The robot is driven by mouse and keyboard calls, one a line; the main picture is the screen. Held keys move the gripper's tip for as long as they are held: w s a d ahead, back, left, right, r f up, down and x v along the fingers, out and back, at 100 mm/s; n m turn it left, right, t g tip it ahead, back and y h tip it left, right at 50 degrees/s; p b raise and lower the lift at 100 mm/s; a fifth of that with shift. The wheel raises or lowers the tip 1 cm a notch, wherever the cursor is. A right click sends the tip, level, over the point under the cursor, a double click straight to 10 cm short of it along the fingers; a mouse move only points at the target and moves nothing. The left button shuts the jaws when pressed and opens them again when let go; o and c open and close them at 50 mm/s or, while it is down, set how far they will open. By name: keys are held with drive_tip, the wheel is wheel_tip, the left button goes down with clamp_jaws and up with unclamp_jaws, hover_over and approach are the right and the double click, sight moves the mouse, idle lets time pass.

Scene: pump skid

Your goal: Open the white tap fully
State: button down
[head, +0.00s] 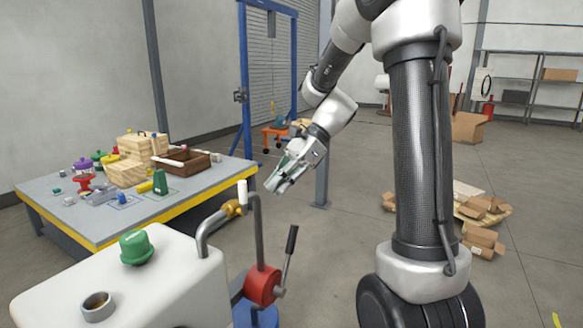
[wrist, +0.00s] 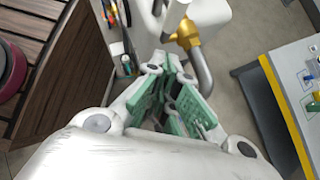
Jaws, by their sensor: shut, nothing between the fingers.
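The tap is a brass valve body (head: 234,209) on a bent grey pipe, with a short white lever (head: 242,192) standing nearly upright from it. My gripper (head: 276,184) is beyond and to the right of the tap in the head view, apart from it, with its fingers shut and empty. In the wrist view, my gripper's green-padded fingers (wrist: 172,92) point toward the brass valve body (wrist: 187,34), with a gap between. The white lever (wrist: 175,14) seems to show just above the brass there, hard to tell from the white tank.
The white tank (head: 180,265) carries a green cap (head: 137,247) and an open filler neck (head: 97,305). A red pump (head: 262,286) with a black-gripped lever (head: 291,240) stands close to the tap's right. A cluttered grey table (head: 75,220) lies behind left.

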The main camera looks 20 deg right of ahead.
sight(241, 197)
drive_tip(key=shift+s+a, duration=0.1)
drive_tip(key=shift+a, duration=1.95)
